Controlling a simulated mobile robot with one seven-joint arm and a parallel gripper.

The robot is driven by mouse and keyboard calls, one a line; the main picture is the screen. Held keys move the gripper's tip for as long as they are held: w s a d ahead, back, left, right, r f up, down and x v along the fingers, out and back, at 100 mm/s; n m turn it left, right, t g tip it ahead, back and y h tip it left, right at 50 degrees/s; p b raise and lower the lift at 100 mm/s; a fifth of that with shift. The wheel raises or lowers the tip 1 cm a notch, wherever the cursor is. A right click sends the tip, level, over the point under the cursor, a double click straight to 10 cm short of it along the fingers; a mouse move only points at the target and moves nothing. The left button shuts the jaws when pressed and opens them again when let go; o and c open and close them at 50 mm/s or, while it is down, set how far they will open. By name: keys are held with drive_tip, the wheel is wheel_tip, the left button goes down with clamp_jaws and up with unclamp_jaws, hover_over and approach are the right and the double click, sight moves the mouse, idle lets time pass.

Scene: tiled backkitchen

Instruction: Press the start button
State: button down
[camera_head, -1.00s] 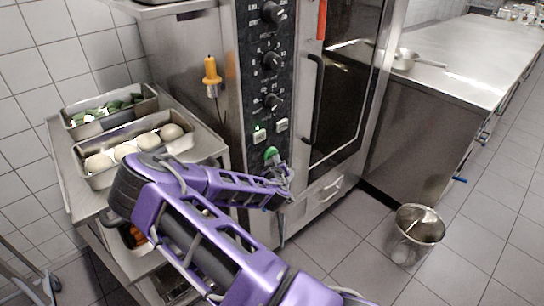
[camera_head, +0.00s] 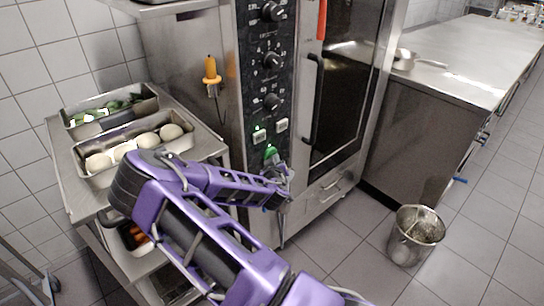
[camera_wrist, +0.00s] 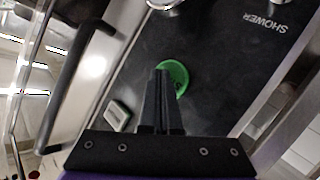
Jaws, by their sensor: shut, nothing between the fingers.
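The green round start button (camera_head: 271,152) sits low on the black control panel of the oven, below two small rectangular switches. In the wrist view the green button (camera_wrist: 172,76) lies just beyond my fingertips, which hide part of it. My gripper (camera_wrist: 161,72) is shut and empty, with its tips in front of the button. I cannot tell whether they touch it. In the head view my gripper (camera_head: 277,168) is just below the button and partly hidden by my arm.
The panel also holds several black knobs (camera_head: 271,61) and a white switch (camera_head: 282,125). A door handle (camera_head: 314,98) stands to the right. A trolley with trays of dough balls (camera_head: 147,140) is at left. A metal bucket (camera_head: 415,236) stands on the floor.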

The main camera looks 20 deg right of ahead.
drive_tip(key=shift+s+d, duration=0.2)
drive_tip(key=shift+s, duration=0.4)
drive_tip(key=s, duration=0.1)
drive_tip(key=s+d, duration=0.1)
drive_tip(key=s, duration=0.2)
drive_tip(key=shift+s+d, duration=0.35)
drive_tip(key=shift+s, duration=0.05)
idle(0.5)
